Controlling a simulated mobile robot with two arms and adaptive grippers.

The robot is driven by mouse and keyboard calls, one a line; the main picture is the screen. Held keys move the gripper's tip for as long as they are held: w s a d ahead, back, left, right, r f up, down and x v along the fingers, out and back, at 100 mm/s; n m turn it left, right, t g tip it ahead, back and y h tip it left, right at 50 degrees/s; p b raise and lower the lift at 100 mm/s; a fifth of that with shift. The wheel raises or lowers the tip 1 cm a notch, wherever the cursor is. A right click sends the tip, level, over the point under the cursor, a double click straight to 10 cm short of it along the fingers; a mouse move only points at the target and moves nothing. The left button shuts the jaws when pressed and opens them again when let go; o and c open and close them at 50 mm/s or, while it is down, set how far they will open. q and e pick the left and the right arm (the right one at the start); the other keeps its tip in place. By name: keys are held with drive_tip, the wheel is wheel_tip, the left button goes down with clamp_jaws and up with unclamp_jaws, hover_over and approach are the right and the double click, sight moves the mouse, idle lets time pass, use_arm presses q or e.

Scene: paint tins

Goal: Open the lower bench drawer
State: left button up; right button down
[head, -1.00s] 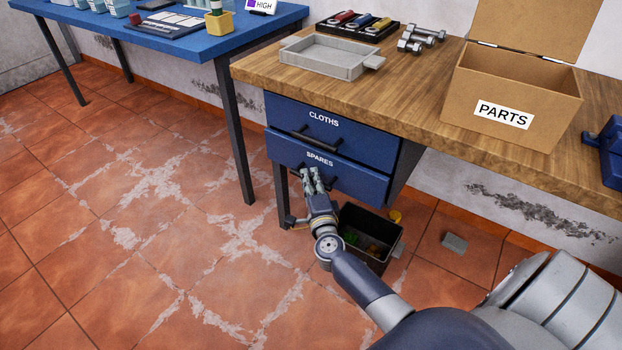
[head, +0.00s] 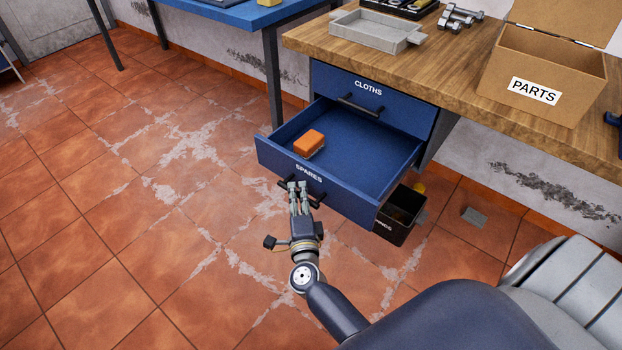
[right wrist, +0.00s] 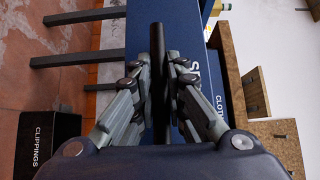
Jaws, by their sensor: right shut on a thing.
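The lower bench drawer (head: 345,198), labelled SPARES, is pulled well out from under the wooden bench in the head view. An orange block-like thing (head: 309,143) lies inside it near the left wall. My right gripper (head: 298,187) is at the drawer's front, shut on its dark bar handle (head: 318,202). In the right wrist view the handle (right wrist: 158,60) runs between the two fingers of the gripper (right wrist: 164,85). The upper drawer (head: 385,107), labelled CLOTHS, is closed above. My left gripper is not in view.
A dark bin (head: 400,215) stands on the floor right of the open drawer; the right wrist view shows its CLIPPINGS label. The bench top (head: 440,75) holds a grey tray (head: 375,32) and a PARTS box (head: 545,70). The tiled floor at left is clear.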

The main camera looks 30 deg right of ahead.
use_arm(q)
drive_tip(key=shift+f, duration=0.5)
use_arm(e)
drive_tip(key=shift+s+a, duration=0.35)
drive_tip(key=shift+a, duration=0.45)
drive_tip(key=shift+s+a, duration=0.35)
drive_tip(key=shift+a, duration=0.45)
drive_tip(key=c, duration=1.6)
unclamp_jaws()
drive_tip(key=v, duration=1.2)
